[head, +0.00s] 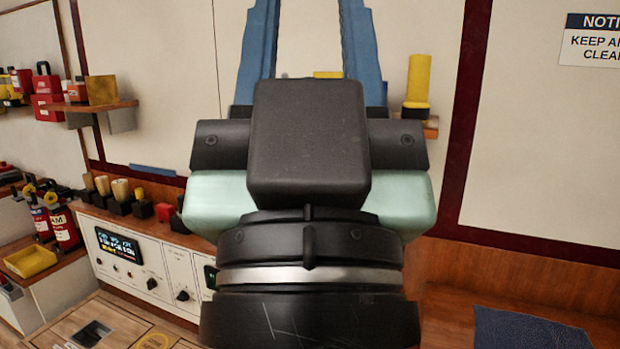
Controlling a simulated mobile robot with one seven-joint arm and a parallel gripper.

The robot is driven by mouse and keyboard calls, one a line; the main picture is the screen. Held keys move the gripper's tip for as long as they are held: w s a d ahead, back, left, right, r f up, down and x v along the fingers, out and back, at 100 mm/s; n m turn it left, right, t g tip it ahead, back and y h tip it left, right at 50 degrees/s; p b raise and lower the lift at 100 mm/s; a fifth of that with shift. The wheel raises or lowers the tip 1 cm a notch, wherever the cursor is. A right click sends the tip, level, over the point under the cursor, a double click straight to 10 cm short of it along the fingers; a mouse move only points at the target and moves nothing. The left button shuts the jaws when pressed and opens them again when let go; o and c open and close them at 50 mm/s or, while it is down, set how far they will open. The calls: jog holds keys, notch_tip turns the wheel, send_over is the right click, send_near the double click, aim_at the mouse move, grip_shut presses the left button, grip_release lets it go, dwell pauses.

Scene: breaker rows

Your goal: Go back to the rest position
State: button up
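My gripper (307,25) is large in the middle of the head view, seen from behind. Its black and pale green body and ringed wrist fill the centre. Two long blue fingers rise from it to the top edge, wide apart, with bare wall showing between them and nothing held. Their tips are cut off by the frame. My gripper points up and away, in front of the wall.
A control panel (138,262) and a row of knobbed items (120,192) stand at left. A shelf (95,105) holds boxes. A yellow cylinder (418,80) stands behind the gripper at right. A notice (592,40) hangs at upper right.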

notch_tip(320, 180, up, 17)
jog(key=p, duration=1.4)
jog(key=shift+f, duration=0.2)
